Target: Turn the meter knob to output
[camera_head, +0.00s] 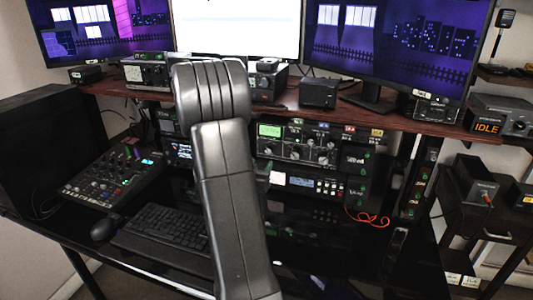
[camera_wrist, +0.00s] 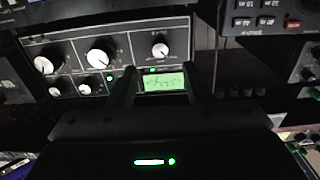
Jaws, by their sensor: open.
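The black tuner (camera_head: 298,144) stands under the desk shelf in the head view, with a green lit meter (camera_head: 269,130) at its upper left and several knobs. In the wrist view the tuner (camera_wrist: 125,60) appears turned over, with the green meter (camera_wrist: 165,82) low in the picture. A knob with a pale cap (camera_wrist: 160,50) sits just above the meter there. Larger knobs (camera_wrist: 101,57) are further left. I cannot read which one is the meter knob. My gripper (camera_wrist: 172,76) is open, its dark fingers either side of the meter, with nothing seen between them. It is hidden in the head view.
The wooden shelf (camera_head: 300,98) overhangs the tuner. A lower radio unit (camera_head: 305,183) is below it, and another radio (camera_head: 360,165) stands to its right. A mixer (camera_head: 115,168) and keyboard (camera_head: 165,230) are at left. A red cable (camera_head: 372,219) hangs at right.

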